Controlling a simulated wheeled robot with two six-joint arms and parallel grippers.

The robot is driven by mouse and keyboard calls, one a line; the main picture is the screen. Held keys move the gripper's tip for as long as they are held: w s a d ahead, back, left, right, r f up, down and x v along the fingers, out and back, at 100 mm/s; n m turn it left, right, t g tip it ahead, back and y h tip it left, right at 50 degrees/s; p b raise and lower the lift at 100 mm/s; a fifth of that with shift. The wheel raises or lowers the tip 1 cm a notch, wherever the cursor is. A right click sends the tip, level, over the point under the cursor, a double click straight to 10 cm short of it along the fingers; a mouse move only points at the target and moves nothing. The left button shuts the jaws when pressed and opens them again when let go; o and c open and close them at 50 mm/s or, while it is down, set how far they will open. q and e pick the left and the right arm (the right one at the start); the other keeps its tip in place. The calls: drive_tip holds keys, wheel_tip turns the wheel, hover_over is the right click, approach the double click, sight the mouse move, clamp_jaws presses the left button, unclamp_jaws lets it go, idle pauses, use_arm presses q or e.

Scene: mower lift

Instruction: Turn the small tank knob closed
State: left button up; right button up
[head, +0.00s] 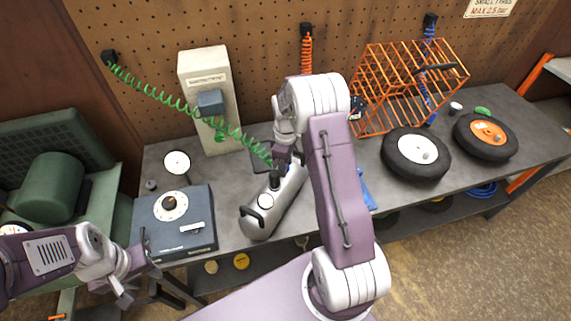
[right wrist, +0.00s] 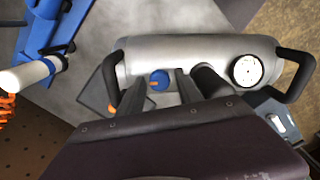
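The silver tank (head: 262,217) lies on the grey bench with a dark handle at its near end; it also spans the right wrist view (right wrist: 135,58). The small blue tank knob (right wrist: 159,80) sits on the tank's side. My right gripper (head: 279,165) is over the tank, pointing down. In the right wrist view its two dark fingers (right wrist: 158,92) are apart, one on each side of the knob, with gaps visible; I cannot tell its depth between them. A white gauge (right wrist: 246,70) and a black fitting (right wrist: 212,80) are beside it. My left gripper (head: 138,280) is open and empty, low at the left.
A grey box with a dial (head: 174,222) stands left of the tank. A green coiled hose (head: 180,103) runs from the wall toward the tank. An orange cage (head: 395,85) and two wheels (head: 416,155) are at the right. A blue tool (head: 367,190) lies right of my arm.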

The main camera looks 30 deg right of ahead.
clamp_jaws()
drive_tip(key=shift+m, duration=0.3)
drive_tip(key=m+p, duration=0.1)
drive_tip(key=m, duration=0.2)
drive_tip(key=shift+m, duration=0.4)
drive_tip(key=m, duration=0.4)
drive_tip(key=shift+m+p, duration=0.3)
drive_tip(key=m, duration=0.4)
drive_tip(key=shift+m+p, duration=0.35)
drive_tip(key=shift+m, duration=2.05)
